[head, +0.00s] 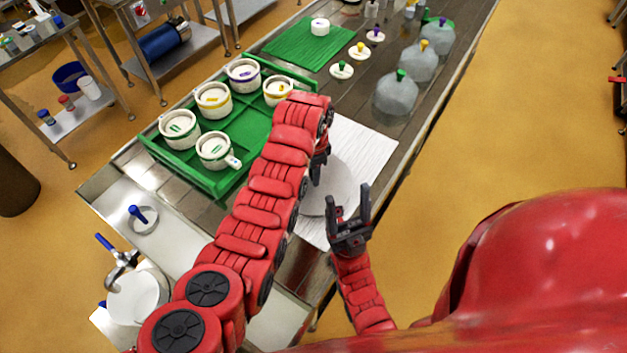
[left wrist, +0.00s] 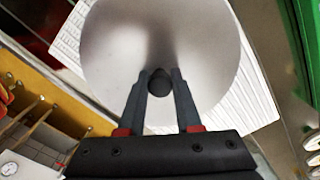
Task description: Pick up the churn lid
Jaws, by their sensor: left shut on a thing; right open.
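The churn lid (head: 340,180) is a round grey metal disc over a white ribbed mat. In the left wrist view the lid (left wrist: 205,50) fills the middle, with a dark round knob (left wrist: 158,82) at its centre. My left gripper (head: 318,170) is shut on that knob; its fingertips (left wrist: 160,75) sit on either side of it. I cannot tell whether the lid touches the mat or hangs just above it. My right gripper (head: 349,196) is open and empty, close to the lid's near edge in the head view. My left arm hides part of the lid.
The white mat (head: 368,140) lies on the counter. A green tray (head: 208,182) with several white moulds is left of my left arm. Several grey domes (head: 396,96) with coloured knobs line the right edge. A small disc with a blue handle (head: 140,214) lies at left.

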